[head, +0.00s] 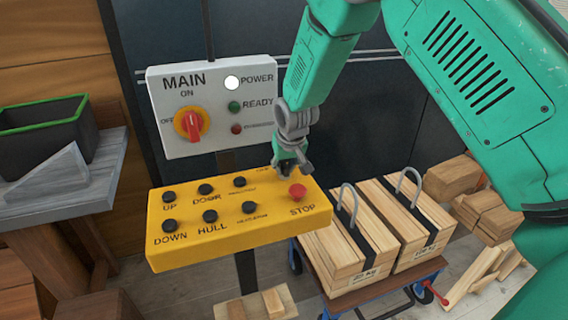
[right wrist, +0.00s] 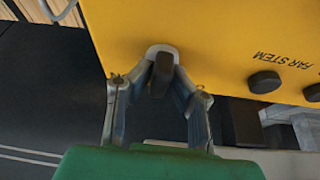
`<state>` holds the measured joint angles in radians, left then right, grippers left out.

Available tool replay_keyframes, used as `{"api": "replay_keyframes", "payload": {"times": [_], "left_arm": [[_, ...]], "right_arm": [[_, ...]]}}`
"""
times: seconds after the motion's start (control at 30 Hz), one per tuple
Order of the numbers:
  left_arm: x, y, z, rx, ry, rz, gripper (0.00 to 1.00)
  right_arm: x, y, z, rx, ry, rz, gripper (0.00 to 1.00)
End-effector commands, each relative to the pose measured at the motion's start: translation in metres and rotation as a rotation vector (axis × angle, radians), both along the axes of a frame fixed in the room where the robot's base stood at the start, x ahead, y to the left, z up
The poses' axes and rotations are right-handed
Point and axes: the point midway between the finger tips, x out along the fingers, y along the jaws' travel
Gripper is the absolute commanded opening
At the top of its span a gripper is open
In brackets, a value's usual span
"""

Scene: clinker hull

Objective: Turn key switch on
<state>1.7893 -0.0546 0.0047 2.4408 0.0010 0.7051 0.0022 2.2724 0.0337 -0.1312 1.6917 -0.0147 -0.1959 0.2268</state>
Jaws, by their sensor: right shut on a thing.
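The yellow control box (head: 230,250) stands on a dark post. The key switch (right wrist: 160,72) shows in the right wrist view as a dark key piece on a pale round base, at the box's edge. My right gripper (head: 291,165) is at the back right corner of the box in the head view, coming down from above. Its fingers in the right wrist view (right wrist: 160,85) are on both sides of the dark key piece, shut on it. In the head view the gripper hides the key switch, and I cannot tell which position it is in. My left gripper is not in view.
The white MAIN panel (head: 215,105) with a red rotary handle (head: 190,124) stands behind the box. A red STOP button (head: 297,192) is close to my right gripper. Wooden blocks with grey handles (head: 385,235) sit on a cart to the right. A shelf (head: 90,195) is left.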

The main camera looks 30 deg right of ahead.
Motion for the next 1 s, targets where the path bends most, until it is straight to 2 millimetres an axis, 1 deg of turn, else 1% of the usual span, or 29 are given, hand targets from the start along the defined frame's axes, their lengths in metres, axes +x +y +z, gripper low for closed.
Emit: {"api": "replay_keyframes", "payload": {"times": [0.03,0.2,0.5,0.73,1.0], "left_arm": [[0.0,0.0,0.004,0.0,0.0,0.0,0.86],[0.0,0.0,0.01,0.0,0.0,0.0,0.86],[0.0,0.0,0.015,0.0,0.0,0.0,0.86],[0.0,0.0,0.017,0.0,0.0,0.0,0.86],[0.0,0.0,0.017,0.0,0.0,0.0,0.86]], "right_arm": [[0.002,0.0,0.004,-0.007,-0.005,-0.04,0.0],[0.003,0.0,0.004,-0.005,-0.007,-0.186,0.0],[0.003,0.001,0.003,-0.003,-0.009,-0.374,0.0],[0.003,0.001,0.003,0.0,-0.009,-0.445,0.0],[0.004,0.001,0.003,0.0,-0.009,-0.467,0.0]]}}
